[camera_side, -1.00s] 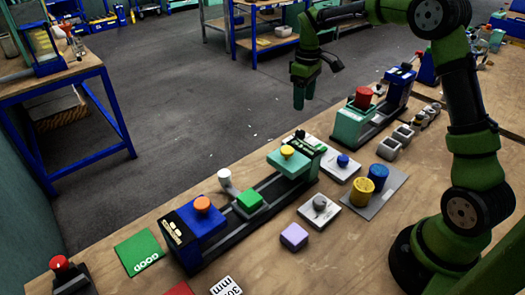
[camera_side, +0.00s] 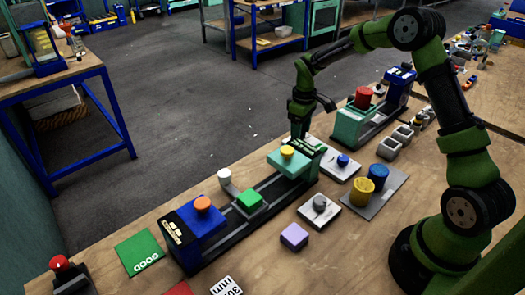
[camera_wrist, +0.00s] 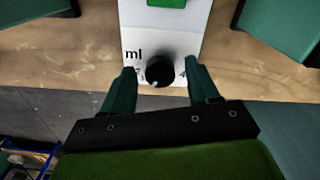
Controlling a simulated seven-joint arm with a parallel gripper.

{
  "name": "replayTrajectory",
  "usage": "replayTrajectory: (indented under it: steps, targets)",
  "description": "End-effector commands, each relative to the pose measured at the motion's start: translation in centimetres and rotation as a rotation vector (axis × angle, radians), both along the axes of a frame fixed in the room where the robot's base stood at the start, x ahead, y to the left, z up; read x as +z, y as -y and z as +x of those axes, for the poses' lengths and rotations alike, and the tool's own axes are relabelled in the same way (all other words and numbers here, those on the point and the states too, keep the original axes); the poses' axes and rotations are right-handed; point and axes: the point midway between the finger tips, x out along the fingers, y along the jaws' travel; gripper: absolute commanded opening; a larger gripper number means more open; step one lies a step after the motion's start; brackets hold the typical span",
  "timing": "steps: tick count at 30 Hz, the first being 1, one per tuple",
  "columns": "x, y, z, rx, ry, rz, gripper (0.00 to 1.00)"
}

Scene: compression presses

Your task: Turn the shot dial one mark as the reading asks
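The shot dial (camera_wrist: 160,71) is a round black knob on a white plate (camera_wrist: 181,22) marked "ml" in the wrist view. A pale pointer mark shows at its lower left edge. Scale figures beside it are partly hidden by my fingers. My gripper (camera_wrist: 160,66) is open, with one finger on each side of the dial. Gaps show between fingers and knob; I cannot tell how far down the fingertips reach. In the side view my gripper (camera_side: 299,128) points down behind the teal press block with a yellow knob (camera_side: 287,151), and the dial cannot be made out.
Teal blocks stand left (camera_wrist: 40,10) and right (camera_wrist: 278,25) of the plate in the wrist view. In the side view, another press with a red knob (camera_side: 363,97) stands close to the right. A grey tray (camera_side: 384,200) holds yellow and blue cylinders. The bench edge is near the gripper.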

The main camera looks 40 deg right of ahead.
Motion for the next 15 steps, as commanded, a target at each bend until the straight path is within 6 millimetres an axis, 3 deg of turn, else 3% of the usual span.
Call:
replayTrajectory:
  steps: [1,10,15]
  targets:
    - [0.01,0.00,0.00,0.000,0.000,0.000,0.53]
    - [0.04,0.00,0.00,0.000,0.000,0.000,0.07]
    - [0.05,0.00,0.00,-0.008,0.000,0.000,0.04]
